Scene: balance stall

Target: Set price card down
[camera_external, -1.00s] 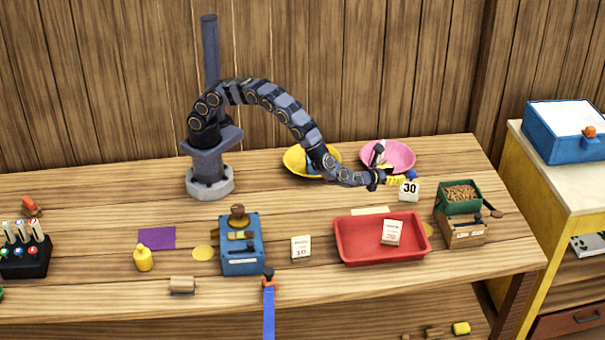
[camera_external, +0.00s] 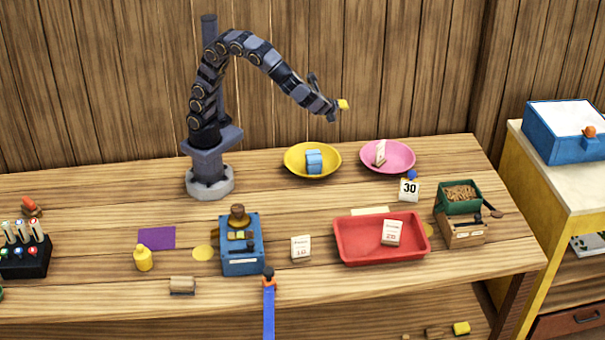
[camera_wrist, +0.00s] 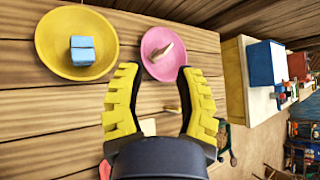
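The price card (camera_external: 409,190), white with a black "30" and a blue knob on top, stands upright on the counter, just in front of the pink dish (camera_external: 399,150). My gripper (camera_external: 343,104) is raised well above the counter, up and to the left of the card. In the wrist view my gripper (camera_wrist: 160,95) has its yellow fingers spread apart with nothing between them. The card is not clearly visible in the wrist view.
A yellow bowl (camera_external: 294,164) holds a blue block (camera_external: 314,161). The pink dish holds a pale packet (camera_external: 380,152). A red tray (camera_external: 348,247) with a white packet and a green bin (camera_external: 458,205) stand nearer the front.

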